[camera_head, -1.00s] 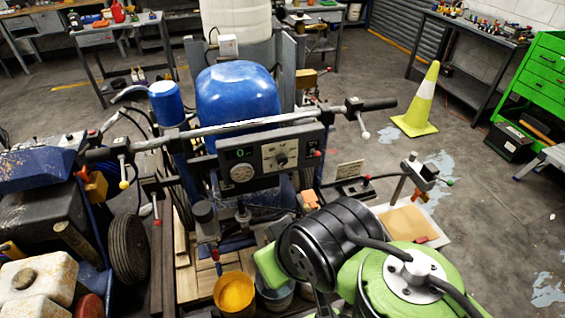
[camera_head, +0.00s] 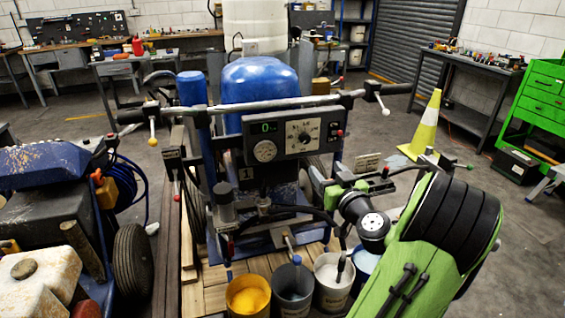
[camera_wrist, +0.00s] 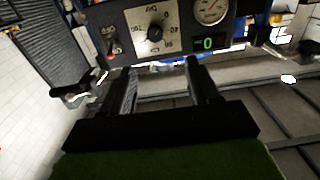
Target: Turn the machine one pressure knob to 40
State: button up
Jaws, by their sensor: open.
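The machine one control panel (camera_head: 290,138) sits below the handlebar of the blue striper, which bears a label "1". Its black pressure knob (camera_head: 304,134) is on a light dial plate with numbers, right of a round gauge (camera_head: 264,151) and a green display (camera_head: 266,127) that reads 0. The wrist view shows the panel upside down, with the knob (camera_wrist: 154,33) ahead of the fingertips. The knob's exact setting is too small to read. My gripper (camera_wrist: 162,66) is open and empty, its fingers short of the panel and apart from the knob.
The handlebar (camera_head: 240,107) runs above the panel. A small red-tipped switch (camera_head: 339,134) is right of the knob. Paint buckets, including a yellow one (camera_head: 248,296), stand below. A second machine (camera_head: 60,215) stands at left, and a traffic cone (camera_head: 424,125) at right.

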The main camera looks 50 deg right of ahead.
aim_at(306, 140)
jog(key=p+x, duration=0.2)
jog(key=x, duration=0.6)
jog(key=p+x, duration=0.2)
jog(key=x, duration=0.6)
jog(key=shift+s+d+r, duration=0.25)
jog(key=shift+s+d, duration=0.05)
jog(key=shift+d, duration=0.1)
jog(key=c, duration=1)
jog(key=shift+c, duration=0.2)
